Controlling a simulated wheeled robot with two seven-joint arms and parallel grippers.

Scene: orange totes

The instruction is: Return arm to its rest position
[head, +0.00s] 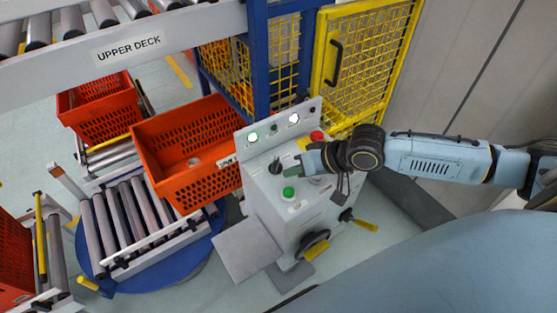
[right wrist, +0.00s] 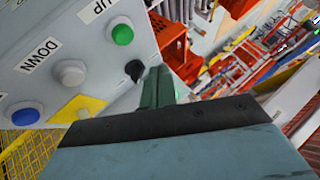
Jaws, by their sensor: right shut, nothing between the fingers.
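My right arm (head: 438,157) reaches in from the right in the head view. Its gripper (head: 284,167) is over the grey control console (head: 262,206), close to the black joystick (head: 275,165) and a green button (head: 288,192). In the right wrist view the shut green fingers (right wrist: 158,87) point at the console panel, with nothing between them. A black knob (right wrist: 134,69) is just left of the fingertips; I cannot tell whether they touch. A green button (right wrist: 122,35) near the UP label and a white button (right wrist: 70,73) near DOWN show there too. My left gripper is not in view.
An orange tote (head: 187,150) sits left of the console, above a roller turntable (head: 137,220). Another tote (head: 100,107) is behind it. The upper deck (head: 127,44) crosses the top left. A yellow mesh gate (head: 372,62) stands behind the console. A red button (head: 317,136) sits on the console.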

